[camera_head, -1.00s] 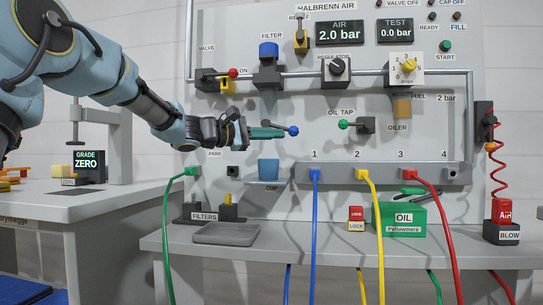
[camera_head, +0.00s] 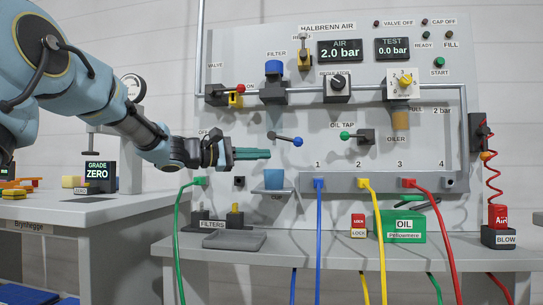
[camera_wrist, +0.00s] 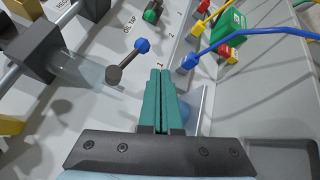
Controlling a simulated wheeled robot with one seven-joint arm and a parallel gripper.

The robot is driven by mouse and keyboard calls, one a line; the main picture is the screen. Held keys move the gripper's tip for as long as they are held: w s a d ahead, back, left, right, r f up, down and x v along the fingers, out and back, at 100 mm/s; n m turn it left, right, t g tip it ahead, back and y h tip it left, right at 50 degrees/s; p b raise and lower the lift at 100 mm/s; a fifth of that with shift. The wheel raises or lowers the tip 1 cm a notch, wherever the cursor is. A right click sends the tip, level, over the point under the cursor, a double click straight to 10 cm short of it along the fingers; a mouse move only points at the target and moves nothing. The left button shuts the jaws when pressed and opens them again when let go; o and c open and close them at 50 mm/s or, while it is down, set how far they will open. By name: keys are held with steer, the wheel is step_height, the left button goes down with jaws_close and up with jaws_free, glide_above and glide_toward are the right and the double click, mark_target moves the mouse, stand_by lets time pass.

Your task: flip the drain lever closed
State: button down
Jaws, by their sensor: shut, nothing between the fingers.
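The drain lever is a short dark lever (camera_head: 285,138) with a blue ball knob (camera_head: 297,141), on the panel below the filter (camera_head: 273,85). It lies nearly level, its knob to the right and slightly lower. The lever (camera_wrist: 125,65) also shows in the wrist view, left of the fingertips. My gripper (camera_head: 268,153) has teal fingers, pressed together and empty. It is just below the lever and above the blue cup (camera_head: 274,180), apart from the lever in the picture. In the wrist view the fingertips (camera_wrist: 160,72) point towards the panel, right of the blue knob.
A green-knobbed oil tap (camera_head: 358,136) is to the right. A manifold (camera_head: 333,182) with blue, yellow and red hoses runs along the lower panel. The filter tray (camera_head: 232,241), red lock block (camera_head: 358,226) and green oil box (camera_head: 400,225) stand on the shelf.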

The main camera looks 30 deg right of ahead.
steer(key=shift+w+a, duration=0.2)
steer(key=shift+a, duration=1.15)
steer(key=shift+w+a, duration=0.15)
steer(key=shift+a, duration=1.2)
steer(key=s+a+f+t+y, duration=0.1)
steer(key=a+f+y, duration=0.5)
steer(key=f, duration=0.6)
steer(key=s+a+f+t+y, duration=0.1)
steer(key=a+f+t+y, duration=0.15)
steer(key=a+f, duration=0.8)
steer(key=s+a+f+m+y, duration=0.2)
steer(key=s+a+f+y, duration=0.3)
steer(key=a+f, duration=0.5)
steer(key=s+a+f+m+y, duration=0.2)
steer(key=s+a+f+y, duration=0.35)
steer(key=a, duration=0.85)
step_height(320, 180, up, 28)
steer(key=w+h+p, duration=0.1)
steer(key=p, duration=2.8)
steer(key=shift+w+d+f+t, duration=0.2)
steer(key=shift+w+t, duration=0.15)
